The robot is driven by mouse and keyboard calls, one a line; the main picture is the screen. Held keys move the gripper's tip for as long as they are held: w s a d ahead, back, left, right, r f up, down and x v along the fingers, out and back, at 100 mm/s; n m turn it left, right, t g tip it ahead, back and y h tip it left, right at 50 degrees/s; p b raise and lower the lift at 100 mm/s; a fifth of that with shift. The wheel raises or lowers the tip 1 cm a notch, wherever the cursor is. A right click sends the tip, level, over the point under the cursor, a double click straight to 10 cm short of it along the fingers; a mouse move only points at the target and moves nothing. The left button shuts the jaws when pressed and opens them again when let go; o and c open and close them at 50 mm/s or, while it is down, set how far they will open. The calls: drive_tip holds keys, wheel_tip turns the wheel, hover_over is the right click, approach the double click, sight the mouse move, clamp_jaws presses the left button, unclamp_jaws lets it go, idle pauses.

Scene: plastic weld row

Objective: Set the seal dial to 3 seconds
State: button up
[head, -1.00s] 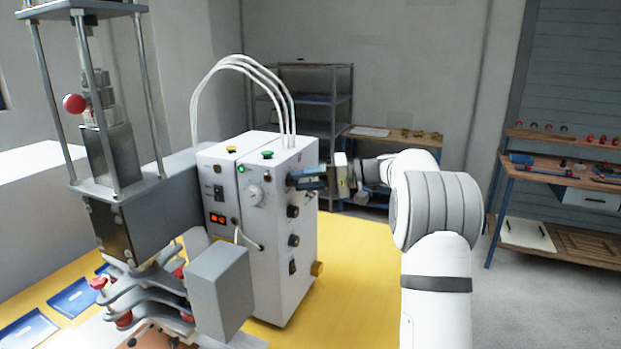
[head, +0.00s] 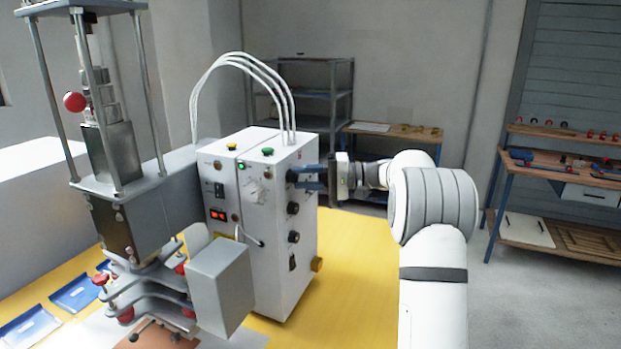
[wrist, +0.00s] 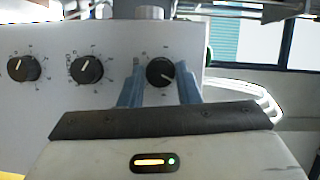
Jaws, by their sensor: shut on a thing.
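The white control box (head: 275,290) carries a column of three black dials on its right face. My gripper (head: 304,178) reaches in from the right with its blue fingers on the top dial (head: 291,177). In the wrist view this dial (wrist: 160,71) is the rightmost, between my fingers (wrist: 160,88), and its white mark points to the lower right. The middle dial (wrist: 86,69) and the bottom dial (wrist: 23,68) stand free to its left. Scale marks ring the dials, but the numbers and labels are too small to read.
A press with steel columns (head: 115,150) stands left of the box. White hoses (head: 245,60) arch over the box top. A grey block (head: 222,285) sits in front. The yellow table top (head: 350,260) is clear to the right. Shelves and benches stand behind.

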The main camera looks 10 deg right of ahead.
drive_tip(key=o, duration=0.9)
drive_tip(key=shift+a, duration=0.25)
drive_tip(key=shift+o, duration=0.3)
drive_tip(key=shift+d, duration=0.15)
drive_tip(key=b+v, duration=0.1)
drive_tip(key=v, duration=0.6)
drive_tip(key=shift+d, duration=0.3)
